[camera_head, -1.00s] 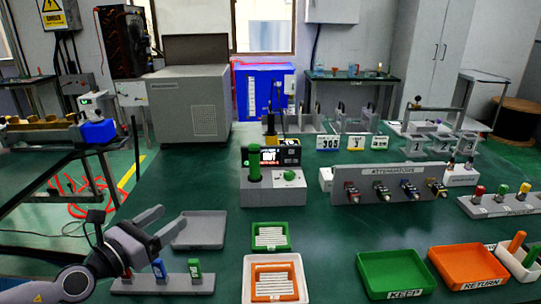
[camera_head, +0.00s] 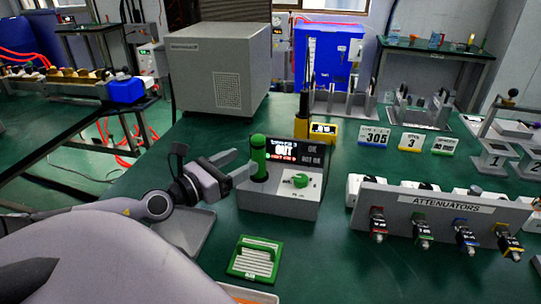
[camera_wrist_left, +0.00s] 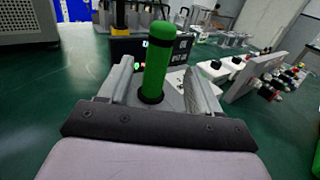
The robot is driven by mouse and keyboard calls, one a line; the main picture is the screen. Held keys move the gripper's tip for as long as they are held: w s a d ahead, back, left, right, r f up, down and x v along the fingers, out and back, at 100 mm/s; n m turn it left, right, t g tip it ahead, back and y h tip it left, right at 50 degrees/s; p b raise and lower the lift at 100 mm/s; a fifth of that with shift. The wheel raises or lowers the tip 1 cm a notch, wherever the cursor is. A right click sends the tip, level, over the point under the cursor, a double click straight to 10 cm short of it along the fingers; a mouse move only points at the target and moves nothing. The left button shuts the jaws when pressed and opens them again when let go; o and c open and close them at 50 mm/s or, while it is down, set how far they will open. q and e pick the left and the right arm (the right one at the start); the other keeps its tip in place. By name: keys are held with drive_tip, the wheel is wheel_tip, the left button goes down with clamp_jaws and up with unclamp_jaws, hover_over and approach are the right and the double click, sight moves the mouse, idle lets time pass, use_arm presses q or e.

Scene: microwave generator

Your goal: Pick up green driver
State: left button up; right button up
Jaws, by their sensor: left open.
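The green driver (camera_head: 258,160) is a green upright cylinder with a dark band. It stands in the left part of a grey box (camera_head: 278,203) with a display. My left gripper (camera_head: 241,167) is open beside the driver, to its left in the head view. In the left wrist view the driver (camera_wrist_left: 158,62) shows upright between the two open fingers (camera_wrist_left: 157,78); I cannot tell whether either finger touches it. My right gripper is not in view.
A green knob (camera_head: 300,181) sits on the same box, right of the driver. A black-and-yellow tool (camera_head: 302,120) stands behind. The attenuator panel (camera_head: 430,215) is to the right. A green tray (camera_head: 255,258) lies in front, and a grey tray (camera_head: 185,240) lies under my left arm.

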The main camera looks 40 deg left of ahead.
sight(253, 152)
use_arm(q)
drive_tip(key=shift+w+r+p, duration=0.2)
drive_tip(key=shift+w+p, duration=0.05)
drive_tip(key=shift+w, duration=0.9)
drive_tip(key=shift+w+r+p, duration=0.15)
drive_tip(key=shift+w+p, duration=0.05)
drive_tip(key=shift+w, duration=0.9)
drive_tip(key=shift+w+d+f, duration=0.1)
drive_tip(key=shift+w+d, duration=0.05)
drive_tip(key=shift+w, duration=0.9)
drive_tip(key=c, duration=1)
drive_tip(key=shift+c, duration=0.5)
